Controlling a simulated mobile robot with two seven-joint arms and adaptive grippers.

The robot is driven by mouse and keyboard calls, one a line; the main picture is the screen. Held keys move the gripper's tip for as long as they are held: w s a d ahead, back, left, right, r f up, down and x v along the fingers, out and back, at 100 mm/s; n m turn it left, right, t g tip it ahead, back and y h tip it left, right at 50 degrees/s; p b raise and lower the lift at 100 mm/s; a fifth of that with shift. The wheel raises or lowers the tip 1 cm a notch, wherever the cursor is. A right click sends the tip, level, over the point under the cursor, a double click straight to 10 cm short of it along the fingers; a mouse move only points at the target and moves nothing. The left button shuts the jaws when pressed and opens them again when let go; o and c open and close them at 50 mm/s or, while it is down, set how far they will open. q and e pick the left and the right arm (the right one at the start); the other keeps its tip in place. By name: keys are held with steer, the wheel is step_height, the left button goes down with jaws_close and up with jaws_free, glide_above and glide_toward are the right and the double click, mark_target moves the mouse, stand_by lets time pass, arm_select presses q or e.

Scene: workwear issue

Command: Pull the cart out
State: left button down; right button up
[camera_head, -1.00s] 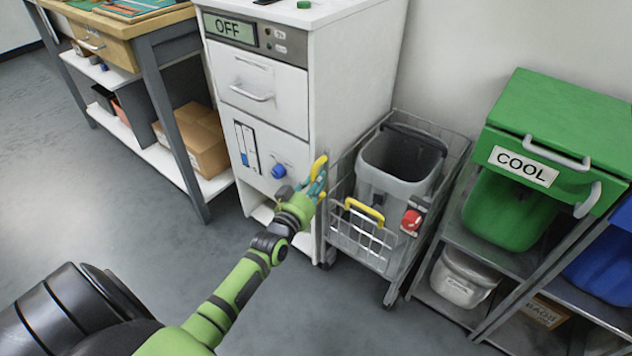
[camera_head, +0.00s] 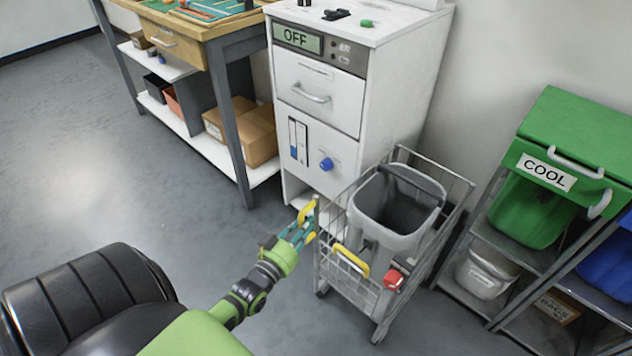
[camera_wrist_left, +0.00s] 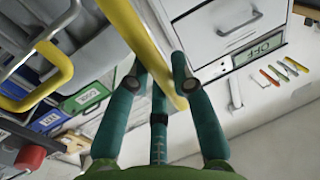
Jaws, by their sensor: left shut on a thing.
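The cart (camera_head: 343,278) is a grey wire-frame trolley on castors, standing upright on the floor and jutting out in front of the white cabinet. It carries a grey bin (camera_head: 375,222) with a dark handle. A yellow bar (camera_head: 307,211) is at the cart's near left corner. My left gripper (camera_head: 303,229) is shut on this bar. In the left wrist view the yellow bar (camera_wrist_left: 137,38) runs between my teal fingers (camera_wrist_left: 160,88). A second yellow handle (camera_head: 351,259) and a red knob (camera_head: 393,279) are at the cart's front. My right gripper is not in view.
The white cabinet (camera_head: 345,125), its display reading OFF, stands behind and left of the cart. A grey shelf rack with a green COOL bin (camera_head: 570,140) and a blue bin (camera_head: 608,262) is to the right. A workbench (camera_head: 215,35) is at back left. Floor (camera_head: 190,225) at left is clear.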

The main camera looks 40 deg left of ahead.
arm_select(q)
steer(key=s+a+p, duration=0.1)
steer(key=s+p, duration=0.2)
steer(key=s, duration=1.1)
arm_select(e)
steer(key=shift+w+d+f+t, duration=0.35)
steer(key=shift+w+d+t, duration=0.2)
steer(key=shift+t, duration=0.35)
arm_select(q)
steer(key=c, duration=1)
jaws_free()
steer(key=shift+c, duration=0.2)
steer(key=shift+s, duration=0.1)
steer(key=s+d, duration=0.1)
steer(key=s, duration=1)
steer(key=shift+s+d, duration=0.15)
steer(key=shift+s, duration=0.25)
steer(key=shift+f, duration=0.1)
